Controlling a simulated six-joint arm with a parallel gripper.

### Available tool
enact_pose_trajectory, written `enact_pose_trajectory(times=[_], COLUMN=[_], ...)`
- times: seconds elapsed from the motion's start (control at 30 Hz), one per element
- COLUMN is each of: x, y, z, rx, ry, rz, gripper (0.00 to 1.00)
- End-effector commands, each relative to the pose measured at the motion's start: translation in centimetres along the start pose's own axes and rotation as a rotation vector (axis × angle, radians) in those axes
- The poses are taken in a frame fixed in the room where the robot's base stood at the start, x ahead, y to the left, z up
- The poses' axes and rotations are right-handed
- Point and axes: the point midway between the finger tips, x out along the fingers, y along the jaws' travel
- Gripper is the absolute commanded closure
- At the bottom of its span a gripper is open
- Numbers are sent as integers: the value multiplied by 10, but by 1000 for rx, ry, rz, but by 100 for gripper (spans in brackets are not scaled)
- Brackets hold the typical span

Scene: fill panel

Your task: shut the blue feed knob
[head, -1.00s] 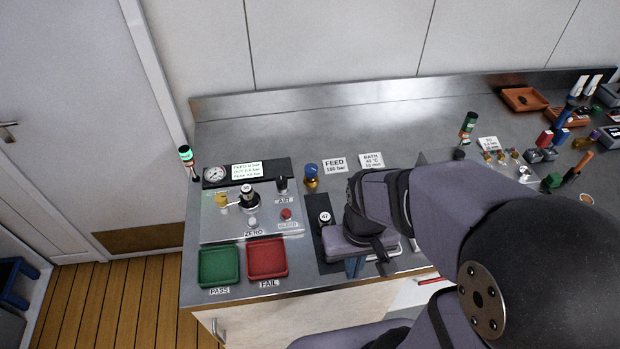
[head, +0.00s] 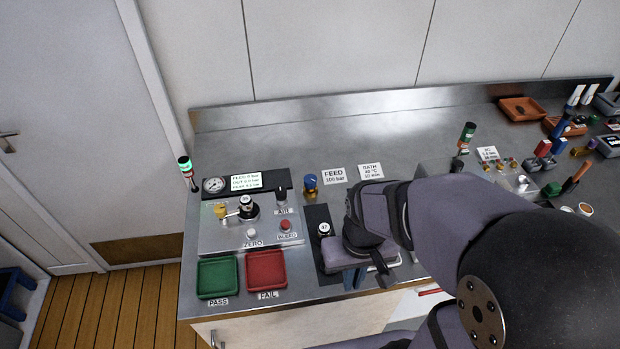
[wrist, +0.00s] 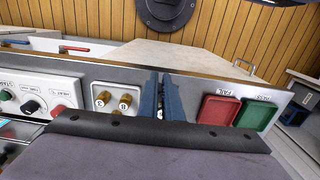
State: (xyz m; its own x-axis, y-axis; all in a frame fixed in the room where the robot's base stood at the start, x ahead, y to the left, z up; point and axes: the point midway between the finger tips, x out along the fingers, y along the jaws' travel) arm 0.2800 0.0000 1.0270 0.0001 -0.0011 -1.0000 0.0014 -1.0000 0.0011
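The feed knob (head: 310,180) is a blue cap on a brass valve body, left of the FEED label on the steel bench in the head view. My gripper (head: 355,279) is low over the bench's front edge, to the right of and nearer than the knob, clearly apart from it. Its blue fingers also show in the wrist view (wrist: 161,82), close together with a narrow gap and nothing seen held. The wrist view does not show the feed knob.
A black-capped part marked 47 (head: 325,230) stands close left of my gripper. The green tray (head: 218,296) and red tray (head: 266,289) lie further left. The test panel (head: 208,238) has a gauge, knobs and buttons. Bench behind the FEED label is clear.

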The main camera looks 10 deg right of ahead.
Motion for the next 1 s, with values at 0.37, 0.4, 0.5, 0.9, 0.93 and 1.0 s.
enact_pose_trajectory(times=[0.37, 0.4, 0.5, 0.9, 0.93, 1.0], x=[-9, -10, -13, -15, -15, -15], y=[-3, -4, -8, -23, -24, -25], z=[-88, -107, -160, -302, -306, -312], rx=[-2, -1, 0, 1, 1, 1], ry=[100, 122, 186, 373, 379, 389], rz=[5, 5, 6, 1, 0, -1], gripper=[52, 52, 52, 52, 52, 52])
